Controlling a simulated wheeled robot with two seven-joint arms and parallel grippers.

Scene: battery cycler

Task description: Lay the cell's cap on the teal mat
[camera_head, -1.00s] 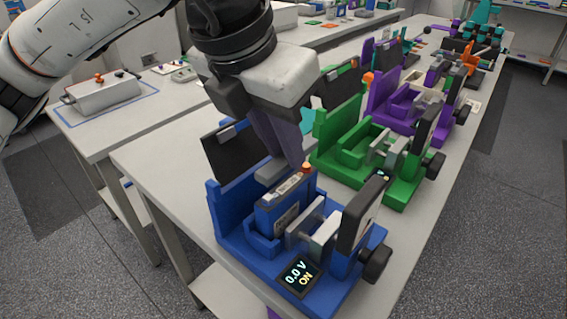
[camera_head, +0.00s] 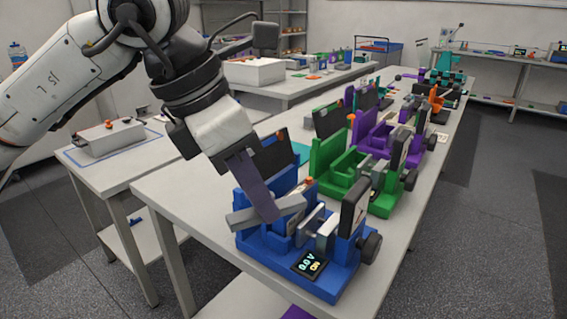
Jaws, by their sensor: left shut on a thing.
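The blue cycler (camera_head: 330,285) stands at the near end of the bench, its display reading 0.0 V and ON. The cell stands in its cradle, mostly hidden behind my fingers; an orange cap (camera_head: 308,182) shows at its top. My left gripper (camera_head: 265,212) reaches down over the blue cycler, in front of the cell. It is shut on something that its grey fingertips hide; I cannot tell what. The teal mat (camera_head: 301,153) shows only in part, behind the blue cycler's black lid. My right gripper is not in view.
A green cycler (camera_head: 377,205) and a purple cycler (camera_head: 379,140) stand farther along the bench, with more units beyond. A side table (camera_head: 100,157) at the left holds a grey box (camera_head: 108,138). The bench's left strip (camera_head: 190,200) is bare.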

